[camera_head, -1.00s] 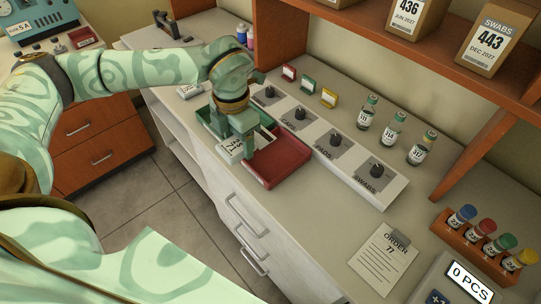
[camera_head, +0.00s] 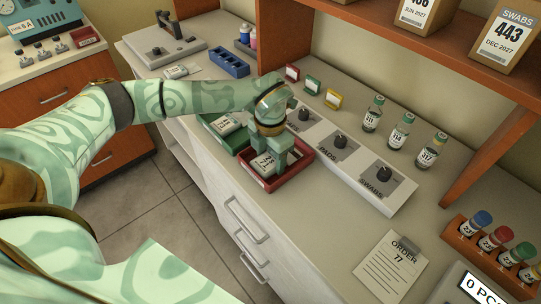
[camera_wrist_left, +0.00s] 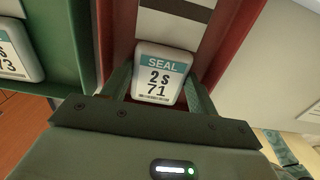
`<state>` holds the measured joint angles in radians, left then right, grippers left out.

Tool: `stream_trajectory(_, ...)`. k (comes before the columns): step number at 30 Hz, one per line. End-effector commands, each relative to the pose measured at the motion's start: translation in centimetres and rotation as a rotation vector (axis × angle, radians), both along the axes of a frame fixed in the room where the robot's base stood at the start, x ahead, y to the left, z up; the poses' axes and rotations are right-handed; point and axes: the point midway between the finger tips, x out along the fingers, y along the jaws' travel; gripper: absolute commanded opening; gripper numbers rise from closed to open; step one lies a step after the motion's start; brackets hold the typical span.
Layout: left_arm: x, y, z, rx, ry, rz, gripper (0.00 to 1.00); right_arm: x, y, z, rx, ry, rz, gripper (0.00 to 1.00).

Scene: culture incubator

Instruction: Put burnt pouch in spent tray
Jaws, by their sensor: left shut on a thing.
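My left gripper (camera_head: 271,161) is shut on a white pouch (camera_head: 261,166) at the red tray (camera_head: 287,182). In the left wrist view the pouch (camera_wrist_left: 162,75) sits between the two fingers and reads SEAL, 2 S, 71. It is inside the outline of the red tray (camera_wrist_left: 233,48). I cannot tell whether it touches the tray floor. A whitish strip with a dark band shows just beyond its label. A second pouch (camera_head: 227,124) lies in the green tray (camera_head: 231,147) on the left; its label is partly cut off in the wrist view (camera_wrist_left: 14,55). My right gripper is not in view.
A switch panel (camera_head: 340,153) with several knobs runs behind the trays. Three small vials (camera_head: 400,132) stand behind it. A blue rack (camera_head: 229,63) is farther back left. An order sheet (camera_head: 391,265) lies front right. The counter's front edge is close to the trays.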

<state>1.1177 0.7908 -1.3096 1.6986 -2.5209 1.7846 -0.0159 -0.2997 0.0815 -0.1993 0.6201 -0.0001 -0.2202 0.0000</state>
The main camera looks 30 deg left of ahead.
Motion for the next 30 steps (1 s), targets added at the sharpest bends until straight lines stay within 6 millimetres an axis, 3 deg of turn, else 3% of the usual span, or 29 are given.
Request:
stream_trajectory(3, 0.0, 0.0, -0.3, 0.0, 0.001, 0.0, 0.33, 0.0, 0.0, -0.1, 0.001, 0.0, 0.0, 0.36)
stream_trajectory(4, 0.0, 0.0, -0.3, 0.0, 0.0, 0.0, 0.65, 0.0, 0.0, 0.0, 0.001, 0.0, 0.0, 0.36)
stream_trajectory(6, 0.0, 0.0, -0.2, 0.0, 0.0, 0.0, 0.81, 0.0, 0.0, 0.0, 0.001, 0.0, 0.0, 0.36)
stream_trajectory(17, 0.0, 0.0, 0.5, 0.0, -0.002, 0.0, 0.81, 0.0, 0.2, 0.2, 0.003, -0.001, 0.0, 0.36)
stream_trajectory(30, 0.1, 0.0, 10.0, 0.001, -0.004, -0.001, 0.81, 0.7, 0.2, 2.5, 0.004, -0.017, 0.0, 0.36)
